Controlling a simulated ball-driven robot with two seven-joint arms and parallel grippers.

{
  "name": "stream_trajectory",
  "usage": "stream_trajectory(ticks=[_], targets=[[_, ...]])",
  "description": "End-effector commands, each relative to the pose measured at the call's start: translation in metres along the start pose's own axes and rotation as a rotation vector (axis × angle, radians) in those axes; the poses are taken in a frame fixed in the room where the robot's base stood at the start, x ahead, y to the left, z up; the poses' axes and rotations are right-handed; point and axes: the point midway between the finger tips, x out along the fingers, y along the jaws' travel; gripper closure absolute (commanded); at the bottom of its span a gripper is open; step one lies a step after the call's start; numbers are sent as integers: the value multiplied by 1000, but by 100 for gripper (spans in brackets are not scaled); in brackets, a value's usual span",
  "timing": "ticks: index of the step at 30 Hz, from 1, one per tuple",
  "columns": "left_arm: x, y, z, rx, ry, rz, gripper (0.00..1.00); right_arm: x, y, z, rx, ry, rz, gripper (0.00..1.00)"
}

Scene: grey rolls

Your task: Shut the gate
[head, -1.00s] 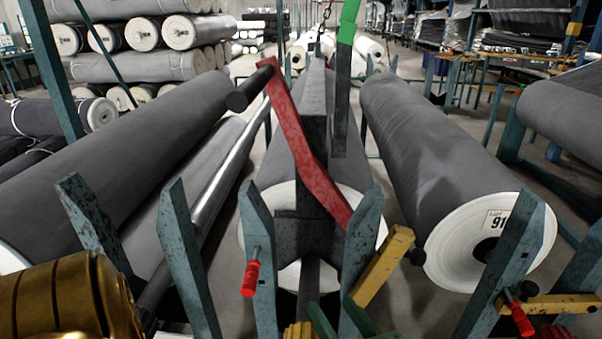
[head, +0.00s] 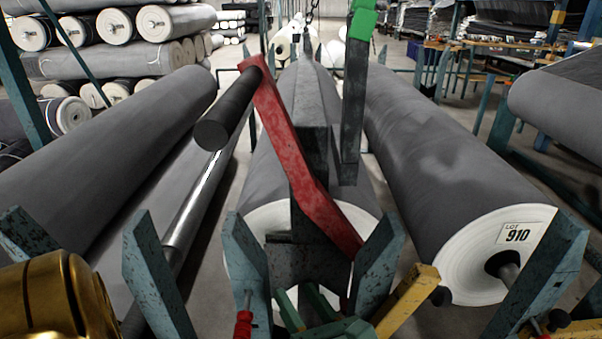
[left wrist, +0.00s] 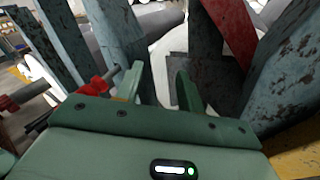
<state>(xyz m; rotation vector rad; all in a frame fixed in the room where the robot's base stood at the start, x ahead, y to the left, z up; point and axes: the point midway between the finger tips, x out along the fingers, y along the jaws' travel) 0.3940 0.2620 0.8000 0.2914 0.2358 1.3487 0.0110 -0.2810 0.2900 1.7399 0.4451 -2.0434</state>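No hinged gate can be told for certain. A red angled bar (head: 290,150) with a dark cylindrical handle (head: 228,112) at its upper end crosses a dark grey upright (head: 318,120) in the middle of the head view. The red bar also shows at the top of the left wrist view (left wrist: 232,28). My left gripper (head: 304,308) is green, low in the head view, in front of the upright and between two teal posts. Its two fingers (left wrist: 160,85) stand apart with nothing between them. My right gripper is not in view.
Teal posts (head: 245,268) (head: 376,268) flank the gripper closely. A red-handled pin (head: 243,322) and a yellow bar (head: 408,302) are near them. Large grey rolls lie left (head: 100,165), centre and right (head: 430,165). A dark hanging bar with a green top (head: 355,100) is right of the upright.

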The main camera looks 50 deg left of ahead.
Motion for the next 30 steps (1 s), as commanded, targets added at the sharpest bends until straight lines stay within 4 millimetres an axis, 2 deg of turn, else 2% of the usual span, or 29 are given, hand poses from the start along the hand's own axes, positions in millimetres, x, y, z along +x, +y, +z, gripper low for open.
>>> stream_trajectory(ticks=[1, 3, 4, 30], targets=[[0, 0, 0, 0, 0, 0, 77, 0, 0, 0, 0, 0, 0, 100], [0, 0, 0, 0, 0, 0, 96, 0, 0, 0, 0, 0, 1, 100], [0, 0, 0, 0, 0, 0, 100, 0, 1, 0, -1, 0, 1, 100], [0, 0, 0, 0, 0, 0, 100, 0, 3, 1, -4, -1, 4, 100]])
